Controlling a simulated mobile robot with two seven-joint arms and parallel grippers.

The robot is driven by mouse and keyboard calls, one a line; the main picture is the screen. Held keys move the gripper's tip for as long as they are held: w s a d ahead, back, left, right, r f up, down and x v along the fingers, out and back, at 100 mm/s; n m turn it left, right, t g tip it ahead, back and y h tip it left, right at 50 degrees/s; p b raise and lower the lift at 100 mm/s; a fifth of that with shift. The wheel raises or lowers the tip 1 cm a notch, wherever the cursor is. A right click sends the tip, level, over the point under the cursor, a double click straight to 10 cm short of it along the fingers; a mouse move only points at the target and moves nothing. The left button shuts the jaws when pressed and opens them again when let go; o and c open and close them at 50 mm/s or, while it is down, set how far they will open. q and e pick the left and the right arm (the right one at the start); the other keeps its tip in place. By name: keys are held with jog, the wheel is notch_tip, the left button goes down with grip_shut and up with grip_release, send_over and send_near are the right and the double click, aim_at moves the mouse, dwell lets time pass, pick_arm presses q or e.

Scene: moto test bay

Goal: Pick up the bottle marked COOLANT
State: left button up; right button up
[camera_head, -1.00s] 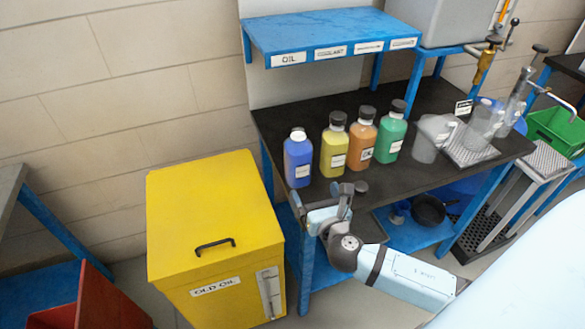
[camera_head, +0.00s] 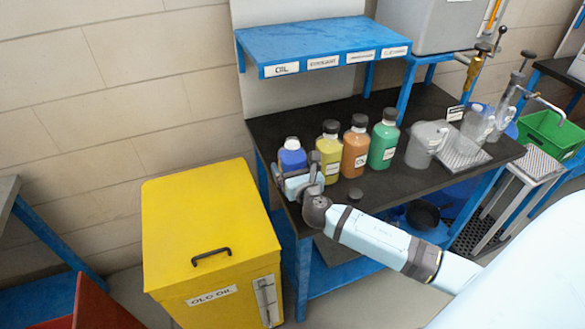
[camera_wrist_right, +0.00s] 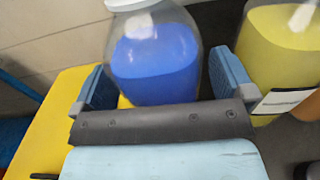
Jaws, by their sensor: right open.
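Four bottles stand in a row on the dark bench top: blue (camera_head: 292,157), yellow (camera_head: 330,152), orange (camera_head: 355,150) and green (camera_head: 383,143). Their labels are too small to read, so I cannot tell which is marked COOLANT. My right gripper (camera_head: 299,174) is open in front of the blue bottle and hides its lower part. In the right wrist view the blue bottle (camera_wrist_right: 155,62) stands upright ahead, between the spread fingers of the right gripper (camera_wrist_right: 162,85). The yellow bottle (camera_wrist_right: 275,55) is just outside the right finger. My left gripper is out of view.
The bench (camera_head: 450,180) also bears a grey jug (camera_head: 424,146) right of the bottles and a small dark cap (camera_head: 355,194) near the front edge. A blue shelf (camera_head: 320,42) overhangs the back. A yellow OLD OIL bin (camera_head: 205,220) stands left of the bench.

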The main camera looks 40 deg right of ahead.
jog(key=shift+w+d, duration=0.1)
jog(key=shift+w, duration=0.5)
jog(key=c, duration=1.3)
jog(key=shift+r, duration=0.3)
notch_tip(320, 180, up, 14)
jog(key=p, duration=0.2)
jog(key=shift+p, duration=0.35)
jog(key=shift+r, duration=2.55)
jog(key=shift+r, duration=0.2)
